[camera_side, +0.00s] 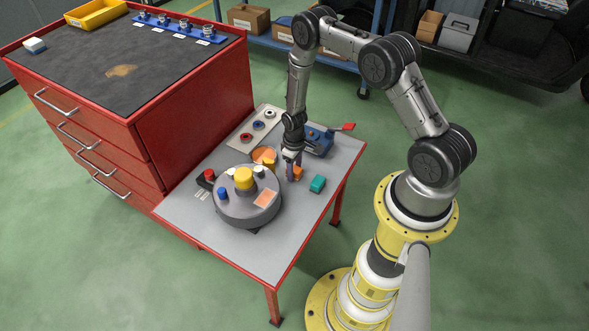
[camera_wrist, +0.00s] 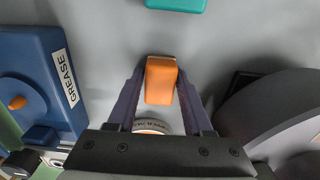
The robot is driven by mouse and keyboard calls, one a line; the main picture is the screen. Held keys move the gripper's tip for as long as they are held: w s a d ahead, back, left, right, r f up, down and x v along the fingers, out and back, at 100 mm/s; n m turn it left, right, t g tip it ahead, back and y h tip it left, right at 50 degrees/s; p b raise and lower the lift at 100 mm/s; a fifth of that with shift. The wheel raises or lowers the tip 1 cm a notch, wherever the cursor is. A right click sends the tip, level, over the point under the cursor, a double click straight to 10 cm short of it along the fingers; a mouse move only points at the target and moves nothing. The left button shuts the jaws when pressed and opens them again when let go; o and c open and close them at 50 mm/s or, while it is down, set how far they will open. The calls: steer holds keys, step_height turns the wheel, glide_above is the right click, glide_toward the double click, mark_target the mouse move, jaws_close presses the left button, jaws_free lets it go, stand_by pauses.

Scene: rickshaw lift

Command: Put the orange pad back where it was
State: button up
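The orange pad (camera_wrist: 160,80) is a small block between the fingers of my gripper (camera_wrist: 161,84) in the wrist view. Both fingertips appear to press its sides, with no clear gap. In the side view my gripper (camera_side: 292,176) points down at the grey table, and the orange pad (camera_side: 298,173) shows beside its fingertips. Whether the pad is clear of the tabletop, I cannot tell. A teal block (camera_side: 318,184) lies on the table right of the gripper; it also shows at the top of the wrist view (camera_wrist: 176,4).
A grey round housing (camera_side: 247,208) with a yellow knob and an orange square stands to the left. A blue GREASE box (camera_side: 318,141) stands behind the gripper. An orange disc (camera_side: 264,155) and a panel of rings (camera_side: 255,129) lie nearby. The table's front (camera_side: 280,250) is clear.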

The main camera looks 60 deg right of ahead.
steer(key=shift+o, duration=1.3)
steer(key=s+a+r+t, duration=0.1)
steer(key=a+r, duration=0.2)
steer(key=r, duration=1)
steer(key=s+a+r+t, duration=0.1)
steer(key=a+r, duration=0.1)
steer(key=r, duration=1)
steer(key=s+a+r+t, duration=0.1)
steer(key=s+a+r, duration=0.15)
steer(key=r, duration=1.05)
steer(key=s+a+r+t, duration=0.1)
steer(key=s+a+r, duration=0.2)
steer(key=s+r, duration=0.2)
steer(key=s+a+r+t, duration=0.1)
steer(key=s+a+r, duration=0.2)
steer(key=s, duration=0.8)
steer(key=shift+s+a+r+t, duration=0.25)
steer(key=shift+s+r+t, duration=0.1)
steer(key=shift+r, duration=0.55)
